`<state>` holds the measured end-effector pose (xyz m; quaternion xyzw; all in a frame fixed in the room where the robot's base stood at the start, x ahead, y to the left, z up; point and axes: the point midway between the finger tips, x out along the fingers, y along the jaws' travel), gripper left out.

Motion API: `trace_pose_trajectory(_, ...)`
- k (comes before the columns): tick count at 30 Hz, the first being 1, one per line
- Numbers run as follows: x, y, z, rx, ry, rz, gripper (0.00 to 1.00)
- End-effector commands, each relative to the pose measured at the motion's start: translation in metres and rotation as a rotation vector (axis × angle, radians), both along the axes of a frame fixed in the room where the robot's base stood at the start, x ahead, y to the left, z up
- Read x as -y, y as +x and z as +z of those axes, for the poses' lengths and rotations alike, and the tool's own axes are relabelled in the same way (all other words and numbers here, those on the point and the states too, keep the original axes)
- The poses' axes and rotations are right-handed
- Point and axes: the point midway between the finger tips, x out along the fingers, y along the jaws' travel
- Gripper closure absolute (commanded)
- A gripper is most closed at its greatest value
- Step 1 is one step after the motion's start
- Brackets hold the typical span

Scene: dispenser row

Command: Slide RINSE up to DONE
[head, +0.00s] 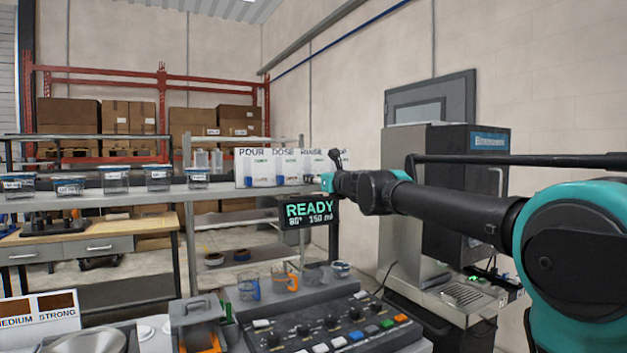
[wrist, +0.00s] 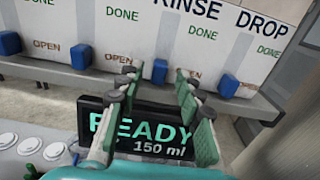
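The white dispenser board (head: 265,170) stands on the back shelf, with panels lettered POUR, DOSE, RINSE and DROP. The RINSE panel (wrist: 188,35) has DONE printed in green at mid height. Its blue slider (wrist: 160,72) sits low, level with the OPEN marks of the other panels; it also shows in the head view (head: 308,179). My gripper (wrist: 156,80) is open and empty, its two fingers apart. In the wrist view, the slider appears between the fingertips; I cannot tell any contact. In the head view, my gripper (head: 330,175) is at the board's right end, partly hiding DROP.
Blue sliders of DOSE (wrist: 80,57) and DROP (wrist: 228,86) stand low on either side. A READY display (head: 308,212) hangs just below the shelf, behind my fingers in the wrist view. A button console (head: 330,325) and cups (head: 285,280) are below. Glass containers (head: 115,180) line the left shelf.

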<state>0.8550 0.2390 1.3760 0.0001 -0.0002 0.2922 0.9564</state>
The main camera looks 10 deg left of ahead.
Motion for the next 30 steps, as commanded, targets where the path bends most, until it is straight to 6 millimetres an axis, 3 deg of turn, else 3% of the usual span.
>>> trace_pose_trajectory(14, -0.0073, 0.0100, -0.0002, 0.000, 0.000, 0.001, 0.64)
trace_pose_trajectory(23, -0.0071, 0.0099, -0.0001, 0.000, 0.000, 0.001, 1.00)
trace_pose_trajectory(30, -0.0071, 0.0099, -0.0001, 0.000, 0.000, 0.001, 1.00)
